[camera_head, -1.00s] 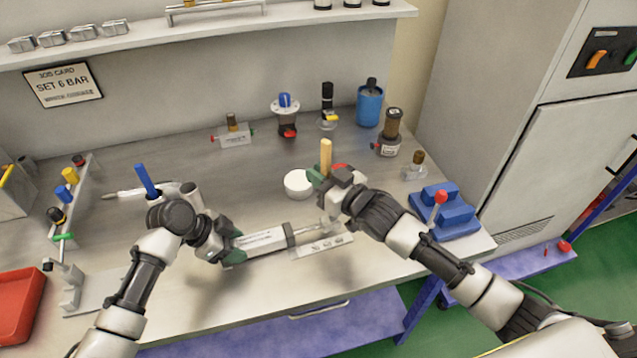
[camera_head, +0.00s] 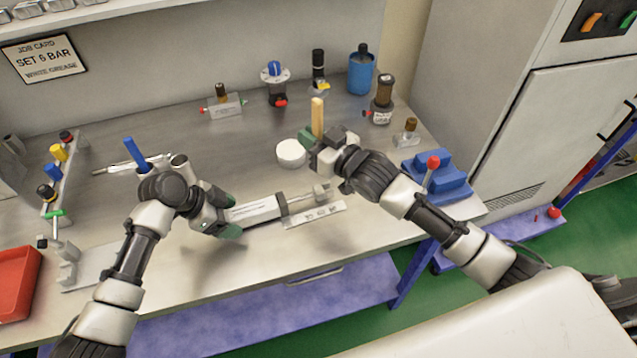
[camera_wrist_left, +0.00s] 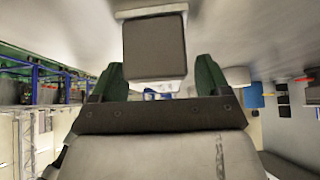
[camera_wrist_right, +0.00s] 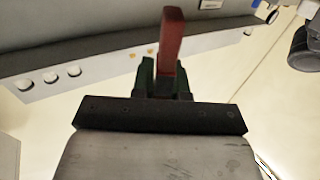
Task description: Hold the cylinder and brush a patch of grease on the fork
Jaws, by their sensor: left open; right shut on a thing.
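The white cylinder (camera_head: 256,210) lies on the bench with its rod and fork (camera_head: 322,192) pointing right. My left gripper (camera_head: 228,213) is at its left end, fingers open on either side of it. In the left wrist view the dark square end block (camera_wrist_left: 155,46) sits between the spread fingers. My right gripper (camera_head: 309,140) is shut on the brush, whose wooden handle (camera_head: 317,115) stands upright. It is above and behind the fork, apart from it. A reddish-brown part of the brush (camera_wrist_right: 172,40) shows in the right wrist view. Any grease on the fork is too small to tell.
A round white tub (camera_head: 291,153) stands behind the cylinder. A labelled plate (camera_head: 316,214) lies in front of the rod. A blue block (camera_head: 437,175) with a red-knobbed lever is at right, a red tray (camera_head: 18,283) at left. Fittings and a blue canister (camera_head: 361,72) line the back.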

